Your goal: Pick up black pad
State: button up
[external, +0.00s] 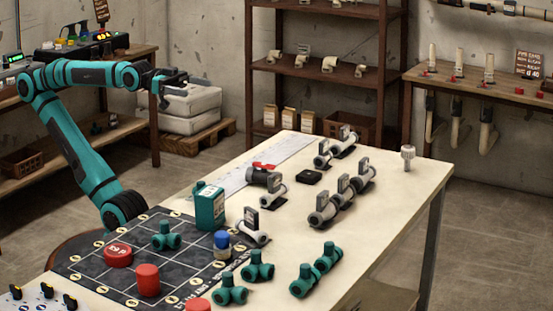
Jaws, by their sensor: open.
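A small flat black pad (308,177) lies on the cream table top (395,185), past the table's middle. It sits between a grey pipe piece with a red handle (263,174) and a row of white pipe fittings with grey gauges (342,197). Nothing lies on it. My gripper (186,93) is open and empty, raised high beyond the table's left side. It is well apart from the pad, far to its upper left in the picture.
More green fittings (302,280) stand nearer right. A white knob (408,156) stands at the far right.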

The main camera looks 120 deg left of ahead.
dwell(0.4)
jog(key=shift+c, duration=1.1)
